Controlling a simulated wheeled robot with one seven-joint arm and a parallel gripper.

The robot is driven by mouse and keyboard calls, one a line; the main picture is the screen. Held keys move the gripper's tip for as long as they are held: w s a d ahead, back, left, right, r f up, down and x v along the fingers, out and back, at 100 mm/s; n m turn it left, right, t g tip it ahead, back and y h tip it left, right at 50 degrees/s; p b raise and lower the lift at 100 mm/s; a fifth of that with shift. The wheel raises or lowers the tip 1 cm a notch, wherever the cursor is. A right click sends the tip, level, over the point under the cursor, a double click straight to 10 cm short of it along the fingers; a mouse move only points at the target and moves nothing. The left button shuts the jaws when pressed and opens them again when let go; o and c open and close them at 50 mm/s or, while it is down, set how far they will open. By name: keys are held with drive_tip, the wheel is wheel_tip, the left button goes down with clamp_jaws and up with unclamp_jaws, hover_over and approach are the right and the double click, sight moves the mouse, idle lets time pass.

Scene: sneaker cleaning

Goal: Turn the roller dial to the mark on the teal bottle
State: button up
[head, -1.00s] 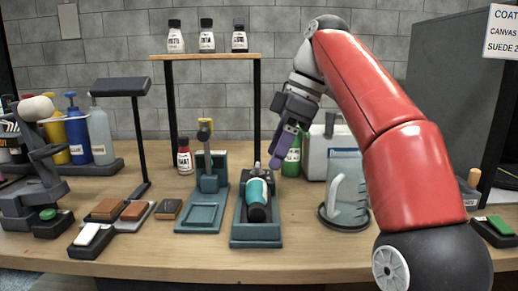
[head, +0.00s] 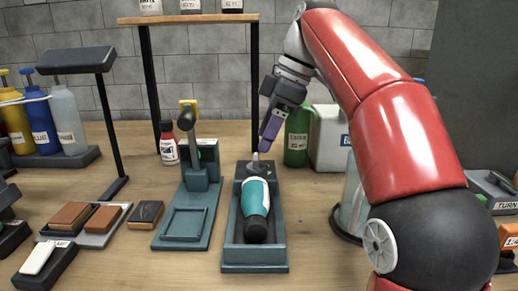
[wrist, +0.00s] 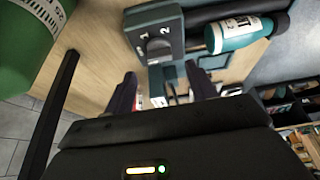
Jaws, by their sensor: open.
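The teal bottle (head: 255,197) lies on its side in the dark teal roller tray (head: 255,267), cap toward the front. It also shows at the upper right of the wrist view (wrist: 240,34). The roller's dial end (head: 258,166) is at the back of the tray. In the wrist view a dark dial knob (wrist: 158,47) sits on the unit, with a white "2" beside it. My gripper (head: 266,142) is above the back end of the roller, fingers pointing down. In the wrist view my gripper (wrist: 161,90) is open, its fingers apart, with nothing held. The knob's exact setting is unclear.
A teal stand (head: 183,225) with an upright post is left of the roller. A green bottle (head: 297,138) and a white container (head: 328,135) stand behind it to the right. Brushes and blocks (head: 70,216) lie left. Bare table shows right of the tray.

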sight(256, 156)
drive_tip(key=shift+x, duration=2.2)
drive_tip(key=c, duration=1)
